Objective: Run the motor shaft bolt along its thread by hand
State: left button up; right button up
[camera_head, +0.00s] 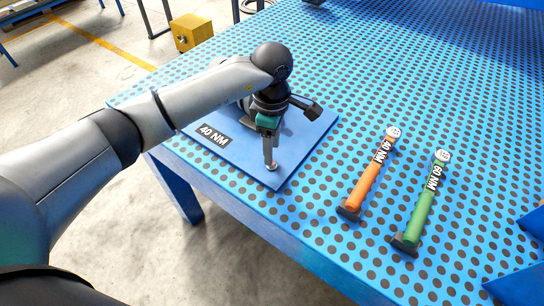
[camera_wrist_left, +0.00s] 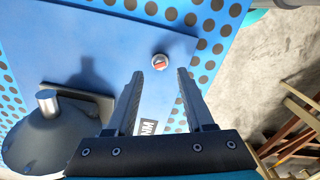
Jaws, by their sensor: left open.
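My left gripper (camera_head: 269,152) points down over the blue plate (camera_head: 217,161) labelled 40 NM, near the table's corner. In the left wrist view its two fingers (camera_wrist_left: 160,74) are apart, with nothing between them. A small round silver bolt (camera_wrist_left: 160,62) with a red mark shows just beyond the fingertips, in line with the gap. In the head view the bolt (camera_head: 272,167) is right at the fingertips; I cannot tell whether they touch it. A dark rounded motor body (camera_wrist_left: 50,140) with a silver shaft end (camera_wrist_left: 48,101) stands beside the fingers. My right gripper is out of view.
An orange wrench (camera_head: 366,182) labelled 40 NM and a green wrench (camera_head: 421,210) lie right of the plate on the blue dotted table (camera_head: 400,60). Blue pieces (camera_head: 525,285) are at the right edge. A yellow box (camera_head: 190,32) stands beyond the table.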

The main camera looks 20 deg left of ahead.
pick_arm(q)
jog(key=shift+f, duration=2.2)
grip_shut()
